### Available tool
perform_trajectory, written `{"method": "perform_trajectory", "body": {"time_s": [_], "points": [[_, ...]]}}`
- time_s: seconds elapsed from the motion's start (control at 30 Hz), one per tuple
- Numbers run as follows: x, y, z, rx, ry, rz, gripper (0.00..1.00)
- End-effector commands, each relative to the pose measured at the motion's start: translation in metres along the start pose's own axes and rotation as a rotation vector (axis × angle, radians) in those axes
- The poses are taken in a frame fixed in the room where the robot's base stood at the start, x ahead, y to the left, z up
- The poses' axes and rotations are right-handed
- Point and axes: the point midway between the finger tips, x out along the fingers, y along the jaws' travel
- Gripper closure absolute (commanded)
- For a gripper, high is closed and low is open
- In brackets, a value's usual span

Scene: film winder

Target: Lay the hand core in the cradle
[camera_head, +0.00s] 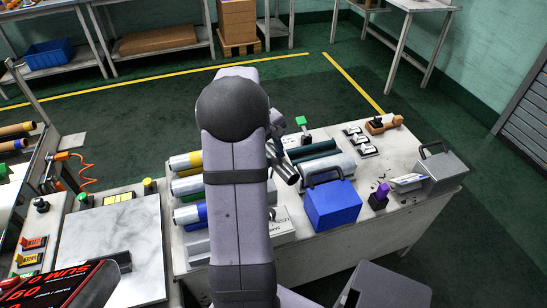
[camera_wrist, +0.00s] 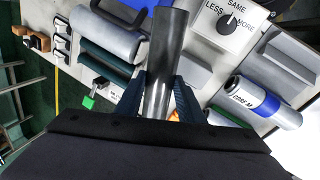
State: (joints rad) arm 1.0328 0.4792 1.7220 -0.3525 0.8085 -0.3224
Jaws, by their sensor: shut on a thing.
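My gripper (camera_wrist: 161,100) is shut on a dark grey tube, which I take for the hand core (camera_wrist: 168,50). In the head view my arm hides most of the gripper, and the end of the tube (camera_head: 287,173) shows just right of the arm, over the bench. Grey block-like holders (camera_wrist: 278,62) lie to the right in the wrist view; I cannot tell whether one is the cradle.
Rolls with yellow, green and blue bands (camera_head: 187,213) lie left of my arm. A grey roll (camera_wrist: 108,36) and a dark green roll (camera_wrist: 103,61) lie beside the tube. A blue case (camera_head: 332,206), a grey box (camera_head: 440,173) and a dial panel (camera_wrist: 238,22) occupy the bench.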

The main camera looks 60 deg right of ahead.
Motion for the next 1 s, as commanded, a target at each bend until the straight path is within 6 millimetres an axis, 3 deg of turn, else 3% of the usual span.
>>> {"method": "perform_trajectory", "body": {"time_s": [0.2,0.5,0.73,1.0], "points": [[-0.016,-0.072,-0.060,-0.192,0.061,0.001,1.00],[-0.039,-0.191,-0.117,-0.458,0.149,0.001,1.00],[-0.058,-0.290,-0.137,-0.657,0.214,-0.001,1.00],[-0.080,-0.408,-0.131,-0.887,0.290,-0.007,1.00]]}}
